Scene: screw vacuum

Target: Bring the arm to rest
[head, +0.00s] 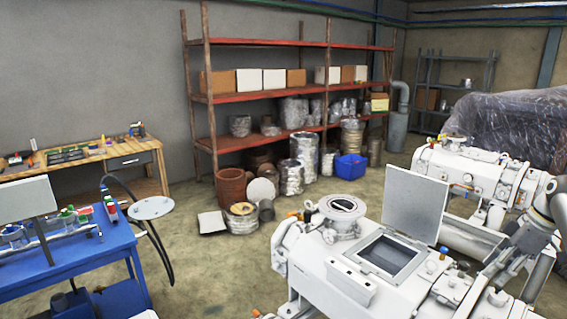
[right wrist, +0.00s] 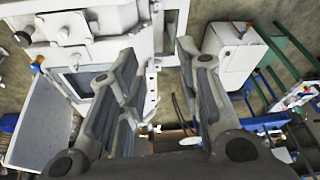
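My right arm comes in at the right edge of the head view. Its dark grey gripper (head: 518,248) hangs over the right part of the white vacuum machine (head: 325,268). In the right wrist view the two fingers of my right gripper (right wrist: 158,52) stand apart with nothing between them. The machine (right wrist: 120,20) lies beyond them at the upper left; I cannot tell the exact gap. The machine's hatch lid (head: 411,208) stands open beside a square opening with a dark inside. My left gripper is not in view.
A second white machine unit (head: 470,178) stands behind on the right, near a plastic-wrapped bulk (head: 510,125). A blue bench (head: 65,258) with parts and a wooden workbench (head: 130,165) are at the left. Red shelves (head: 280,93) line the back. Some floor between is clear.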

